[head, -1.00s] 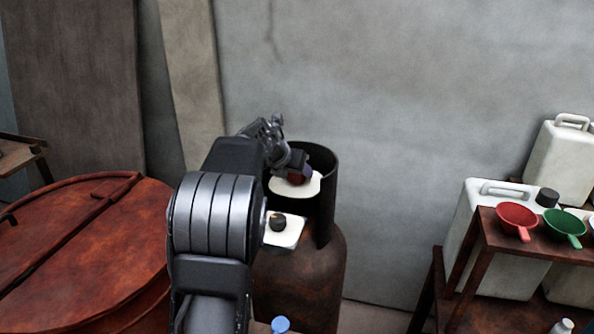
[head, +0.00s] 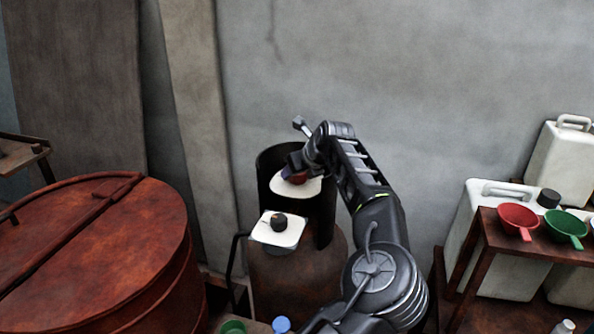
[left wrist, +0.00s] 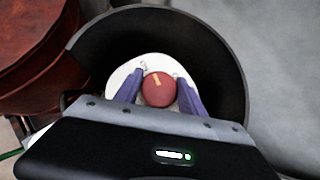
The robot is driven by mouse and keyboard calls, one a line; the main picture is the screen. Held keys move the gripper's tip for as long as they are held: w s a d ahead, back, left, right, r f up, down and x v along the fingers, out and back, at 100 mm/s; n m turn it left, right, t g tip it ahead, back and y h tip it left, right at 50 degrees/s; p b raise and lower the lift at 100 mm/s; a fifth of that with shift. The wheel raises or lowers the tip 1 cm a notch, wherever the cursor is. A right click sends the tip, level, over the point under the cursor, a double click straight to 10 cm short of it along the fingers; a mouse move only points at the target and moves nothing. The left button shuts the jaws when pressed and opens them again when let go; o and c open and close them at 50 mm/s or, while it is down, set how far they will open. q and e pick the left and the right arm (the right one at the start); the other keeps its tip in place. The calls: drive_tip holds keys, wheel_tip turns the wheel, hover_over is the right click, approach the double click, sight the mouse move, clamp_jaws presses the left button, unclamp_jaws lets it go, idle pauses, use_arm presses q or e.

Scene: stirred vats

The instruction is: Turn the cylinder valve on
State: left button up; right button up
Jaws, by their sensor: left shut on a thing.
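The cylinder (head: 290,285) is a rusty brown tank with a dark, open-fronted collar (head: 322,222) around its top. Inside the collar is the red round valve knob (head: 300,178) over a white plate; in the left wrist view the knob (left wrist: 158,92) shows a yellow mark near its far edge. My left gripper (head: 292,173) reaches into the collar and is shut on the knob. In the left wrist view its two purple-blue fingers (left wrist: 159,78) stand either side of the knob. My right gripper is not in view.
A large rusty vat lid (head: 90,230) is at left. At right, a rusty stand holds a red funnel (head: 517,217) and a green funnel (head: 566,224), near white jerrycans (head: 490,235). The wall is behind.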

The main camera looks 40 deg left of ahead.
use_arm(q)
drive_tip(key=shift+f+n+g+y, duration=0.1)
drive_tip(key=shift+n+g+y, duration=0.2)
drive_tip(key=shift+n+g, duration=0.65)
drive_tip(key=shift+n, duration=0.25)
drive_tip(key=o, duration=1.3)
drive_tip(key=shift+o, duration=0.2)
drive_tip(key=b+v, duration=0.1)
drive_tip(key=v, duration=0.7)
drive_tip(key=shift+s+f, duration=0.1)
